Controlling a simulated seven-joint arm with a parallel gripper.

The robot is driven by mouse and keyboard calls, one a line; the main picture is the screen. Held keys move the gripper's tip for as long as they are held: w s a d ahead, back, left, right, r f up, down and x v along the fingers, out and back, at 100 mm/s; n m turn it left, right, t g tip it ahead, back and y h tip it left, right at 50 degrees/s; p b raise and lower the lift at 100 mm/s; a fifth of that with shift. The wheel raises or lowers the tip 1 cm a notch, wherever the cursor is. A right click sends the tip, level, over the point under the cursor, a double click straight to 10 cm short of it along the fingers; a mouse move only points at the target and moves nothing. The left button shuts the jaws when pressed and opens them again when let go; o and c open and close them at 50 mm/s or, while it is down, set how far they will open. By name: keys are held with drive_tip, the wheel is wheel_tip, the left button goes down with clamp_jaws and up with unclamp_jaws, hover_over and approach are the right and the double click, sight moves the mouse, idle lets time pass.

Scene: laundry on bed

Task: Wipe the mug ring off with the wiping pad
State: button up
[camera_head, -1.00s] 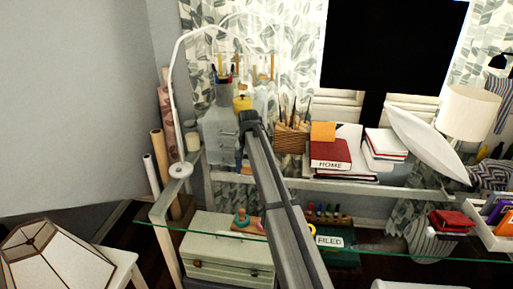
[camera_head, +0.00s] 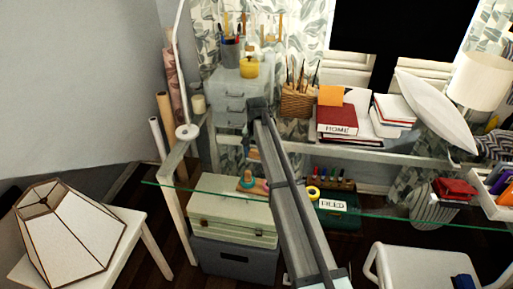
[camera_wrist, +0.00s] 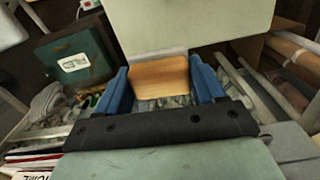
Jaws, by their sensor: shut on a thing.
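In the wrist view, my gripper (camera_wrist: 160,85) has two blue fingers shut on a tan block, which I take to be the wiping pad (camera_wrist: 160,76). The pad's underside is hidden. In the head view, my gripper (camera_head: 253,153) is small and partly hidden behind my arm, in front of the clear drawer unit and above the pale green case. I cannot make out the mug ring in either view.
A glass top (camera_head: 400,216) crosses the near side. The pale green case (camera_head: 235,212) and the green FILED box (camera_head: 337,222) stand low. Books (camera_head: 337,119), a pencil basket (camera_head: 297,103) and the drawer unit (camera_head: 236,90) crowd the back. A lampshade (camera_head: 70,235) stands left.

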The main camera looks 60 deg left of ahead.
drive_tip(key=shift+f, duration=0.8)
drive_tip(key=shift+w+d, duration=0.2)
drive_tip(key=shift+w, duration=0.05)
drive_tip(key=shift+c, duration=0.3)
drive_tip(key=shift+w+d+f, duration=0.2)
drive_tip(key=shift+w+d, duration=0.05)
drive_tip(key=shift+d, duration=0.1)
drive_tip(key=shift+w+d, duration=2.9)
drive_tip(key=shift+w, duration=0.05)
drive_tip(key=shift+w+a, duration=0.1)
drive_tip(key=shift+w, duration=0.2)
drive_tip(key=shift+w+a, duration=0.5)
drive_tip(key=shift+a, duration=0.1)
drive_tip(key=shift+s+a, duration=0.2)
drive_tip(key=shift+s, duration=0.25)
drive_tip(key=shift+s+a, duration=3.2)
drive_tip(key=shift+s, duration=0.05)
drive_tip(key=shift+w+a, duration=0.6)
drive_tip(key=shift+w+d, duration=3.45)
drive_tip(key=shift+d, duration=0.05)
drive_tip(key=shift+w+d+r, duration=0.15)
wheel_tip(320, 180, up, 8)
